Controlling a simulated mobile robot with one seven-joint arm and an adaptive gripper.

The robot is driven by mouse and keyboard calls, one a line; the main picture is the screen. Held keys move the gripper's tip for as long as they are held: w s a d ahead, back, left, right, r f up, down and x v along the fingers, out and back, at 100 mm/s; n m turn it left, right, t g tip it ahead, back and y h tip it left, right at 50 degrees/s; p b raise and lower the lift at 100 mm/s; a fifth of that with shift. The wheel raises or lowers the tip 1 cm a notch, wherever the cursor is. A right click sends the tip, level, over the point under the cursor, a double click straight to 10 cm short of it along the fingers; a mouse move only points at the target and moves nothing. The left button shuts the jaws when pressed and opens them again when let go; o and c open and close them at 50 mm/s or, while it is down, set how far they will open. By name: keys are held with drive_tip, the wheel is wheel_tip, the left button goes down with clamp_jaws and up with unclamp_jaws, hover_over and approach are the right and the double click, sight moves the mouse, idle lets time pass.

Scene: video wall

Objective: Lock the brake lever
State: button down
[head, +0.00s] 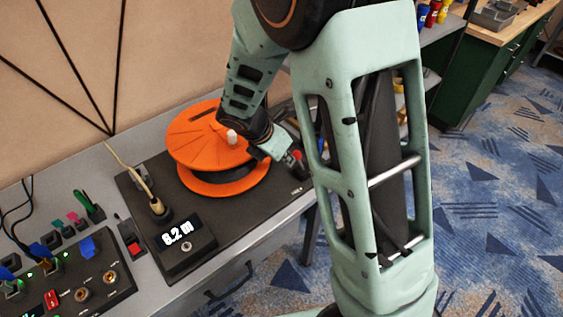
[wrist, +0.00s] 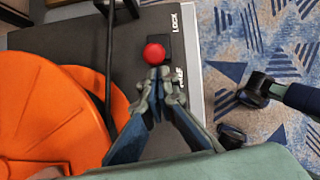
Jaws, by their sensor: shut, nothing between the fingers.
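The brake lever's red ball knob (wrist: 154,52) sits on a small black base at the edge of a dark panel (wrist: 180,52) in the wrist view. The word LOCK is printed beyond it, and a second, partly covered label lies nearer my fingers. In the head view the red knob (head: 297,155) shows just past my fingertips. My gripper (wrist: 161,76) is shut and empty, with its fingertips right beside the knob on the near side. I cannot tell whether they touch it. My gripper (head: 291,162) also shows in the head view at the panel's right end.
An orange reel (head: 205,178) stands left of my gripper and fills the left of the wrist view (wrist: 40,110). A display box (head: 187,241) reads 8.2 m. A cable plug (head: 157,206) and a switch panel (head: 62,285) lie further left. Open carpet lies right of the bench.

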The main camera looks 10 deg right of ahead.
sight(298, 154)
drive_tip(key=shift+r, duration=0.1)
idle(0.3)
drive_tip(key=shift+w+d+r+g+y+p, duration=0.2)
drive_tip(key=shift+d+g+y+p, duration=0.15)
drive_tip(key=shift+p, duration=0.7)
drive_tip(key=shift+r+p, duration=0.1)
drive_tip(key=shift+p, duration=0.25)
drive_tip(key=shift+w+d+r+y+p, duration=0.2)
drive_tip(key=shift+d+r+y+p, duration=0.2)
drive_tip(key=shift+p, duration=0.7)
drive_tip(key=shift+w+d+r+p, duration=0.15)
drive_tip(key=shift+w+d+p, duration=0.25)
drive_tip(key=shift+p, duration=0.4)
drive_tip(key=w+d+p, duration=0.3)
drive_tip(key=d, duration=0.2)
drive_tip(key=shift+d, duration=0.3)
drive_tip(key=shift+r, duration=0.1)
